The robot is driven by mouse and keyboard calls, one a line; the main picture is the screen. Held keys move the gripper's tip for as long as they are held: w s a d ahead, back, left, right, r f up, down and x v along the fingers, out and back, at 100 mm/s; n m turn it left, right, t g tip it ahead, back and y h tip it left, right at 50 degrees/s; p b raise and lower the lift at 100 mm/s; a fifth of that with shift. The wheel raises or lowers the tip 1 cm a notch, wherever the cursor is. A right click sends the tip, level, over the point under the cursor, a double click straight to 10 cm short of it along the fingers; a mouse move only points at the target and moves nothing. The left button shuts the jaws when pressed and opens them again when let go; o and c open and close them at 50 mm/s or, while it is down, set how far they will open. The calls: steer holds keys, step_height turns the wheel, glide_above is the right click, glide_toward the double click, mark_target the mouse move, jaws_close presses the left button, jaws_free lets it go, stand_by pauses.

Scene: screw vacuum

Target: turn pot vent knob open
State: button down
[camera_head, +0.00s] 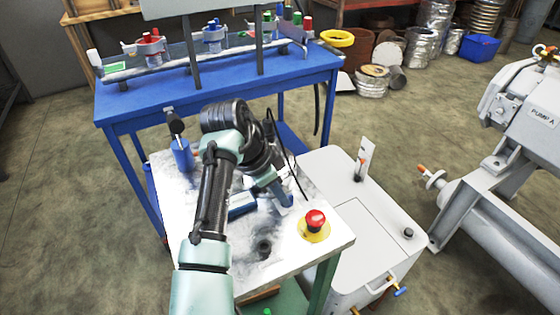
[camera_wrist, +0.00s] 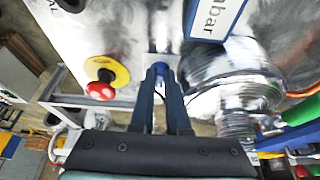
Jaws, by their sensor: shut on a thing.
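My gripper (camera_head: 286,202) reaches down over the small white-topped table, left of the red stop button. In the wrist view, the two dark blue fingers (camera_wrist: 162,78) are close together on a small blue knob (camera_wrist: 160,67), the likely vent knob. It is mostly hidden between the fingertips, so I cannot tell its turn angle. A shiny metal round body (camera_wrist: 232,85), likely the pot, is just right of the fingers in the wrist view. In the head view my arm hides most of it.
A red stop button (camera_head: 316,219) on a yellow plate is close to the gripper. A blue-framed gauge marked "mbar" (camera_wrist: 214,16) lies beside the pot. A blue bottle (camera_head: 182,152) stands at the table's left. The blue bench (camera_head: 130,101) is behind, a grey-white cabinet (camera_head: 340,200) right.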

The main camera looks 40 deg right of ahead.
steer(key=shift+s+f, duration=0.25)
steer(key=shift+f, duration=0.15)
steer(key=c, duration=0.8)
jaws_free()
steer(key=shift+r, duration=0.1)
steer(key=shift+w+r, duration=0.15)
steer(key=shift+r, duration=0.05)
